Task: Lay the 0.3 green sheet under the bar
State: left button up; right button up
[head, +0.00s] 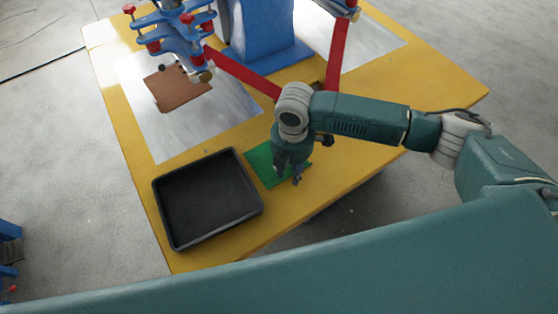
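The green sheet (257,160) lies at the front part of the yellow table, just right of the black tray. My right gripper (288,177) points down over the sheet and hides much of it. Its fingertips are small and dark at the sheet's near right edge; I cannot tell whether they hold it. A blue machine (262,32) with red arms (243,74) stands at the back. Its clamp frame (172,32) hangs over a brown sheet (178,88) on a silver plate. I cannot tell which part is the bar. My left gripper is out of view.
A black, empty-looking tray (207,236) stands at the table's front left. The silver plate (185,138) lies behind it. A second plate (372,42) is at the back right. The yellow table (440,82) is bare at the right, behind my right arm.

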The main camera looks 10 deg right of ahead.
grip_shut()
jog(key=shift+r, duration=0.1)
